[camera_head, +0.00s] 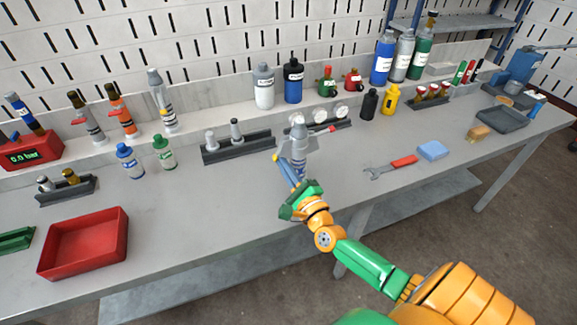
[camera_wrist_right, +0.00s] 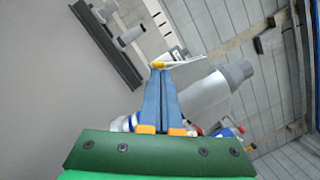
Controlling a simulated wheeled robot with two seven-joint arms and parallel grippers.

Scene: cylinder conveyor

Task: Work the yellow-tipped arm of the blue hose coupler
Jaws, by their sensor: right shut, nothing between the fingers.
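A grey hose coupler (camera_head: 299,153) with a pale label and a bluish band stands upright near the middle of the bench. It also shows, tilted by the view, in the right wrist view (camera_wrist_right: 207,100). One arm with a yellow tip (camera_wrist_right: 158,65) sticks out towards my gripper; another arm with a red tip (camera_head: 331,128) points right. My right gripper (camera_head: 276,160) is shut and empty, with its blue fingers close together beside the coupler's left side. Its fingertips (camera_wrist_right: 160,72) are right at the yellow tip; whether they touch, I cannot tell. My left gripper is not in view.
A dark rack (camera_head: 238,148) with grey fittings stands left of the coupler, and gauges (camera_head: 343,112) stand behind it. A red-handled wrench (camera_head: 390,167) lies to the right. More couplers, one with a blue body (camera_head: 22,110), stand at left. The front bench middle is clear.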

